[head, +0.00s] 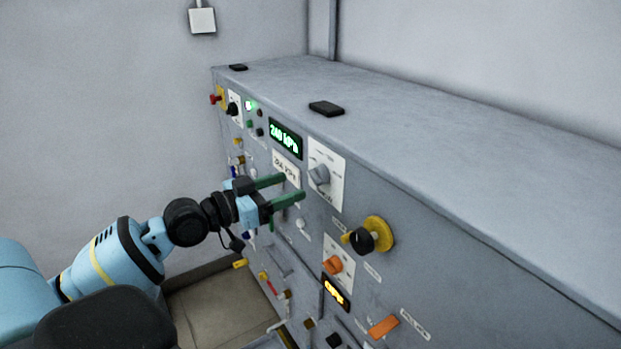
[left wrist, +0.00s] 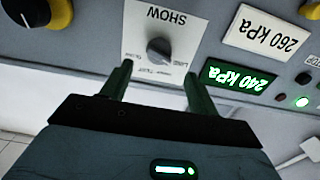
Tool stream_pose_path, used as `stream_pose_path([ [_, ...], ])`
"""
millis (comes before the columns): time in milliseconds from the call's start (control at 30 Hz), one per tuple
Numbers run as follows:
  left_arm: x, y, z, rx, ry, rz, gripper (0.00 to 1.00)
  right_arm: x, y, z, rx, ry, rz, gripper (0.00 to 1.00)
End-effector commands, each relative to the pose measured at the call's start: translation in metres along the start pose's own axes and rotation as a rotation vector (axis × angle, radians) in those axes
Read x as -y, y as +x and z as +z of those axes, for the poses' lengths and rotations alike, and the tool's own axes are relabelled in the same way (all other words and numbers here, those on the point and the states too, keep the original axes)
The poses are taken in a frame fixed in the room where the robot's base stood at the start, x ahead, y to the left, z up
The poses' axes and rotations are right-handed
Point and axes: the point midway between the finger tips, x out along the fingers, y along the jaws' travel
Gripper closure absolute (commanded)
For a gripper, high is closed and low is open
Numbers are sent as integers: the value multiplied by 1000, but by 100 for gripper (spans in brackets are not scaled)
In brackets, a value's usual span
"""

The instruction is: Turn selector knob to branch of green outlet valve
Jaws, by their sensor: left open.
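A grey selector knob (head: 320,174) sits on a white plate (head: 330,195) on the upright front of the grey cabinet. In the left wrist view the knob (left wrist: 159,50) shows on its plate, which reads "SHOW" upside down; the smaller position labels are hard to read. My left gripper (head: 294,187) is open, with green fingers pointing at the panel just short of the knob. In the left wrist view the knob lies between and beyond the fingertips, apart from them. I cannot make out a green outlet valve. My right gripper is not in view.
A green display (head: 286,138) reads 240 kPa, near a white label (head: 286,166) reading 260 kPa. A black knob on a yellow ring (head: 378,234) and an orange knob (head: 333,265) jut out below right. A black block (head: 326,108) lies on the cabinet top.

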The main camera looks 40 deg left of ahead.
Motion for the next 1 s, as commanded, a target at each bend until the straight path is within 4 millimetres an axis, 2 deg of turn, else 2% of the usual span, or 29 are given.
stream_pose_path([
  [500,0,56,-3,-5,-1,0,40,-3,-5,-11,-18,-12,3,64],
  [700,-1,66,-2,-2,2,2,40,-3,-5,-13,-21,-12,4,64],
  [1000,-1,67,-1,0,1,2,40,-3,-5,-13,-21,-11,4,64],
])
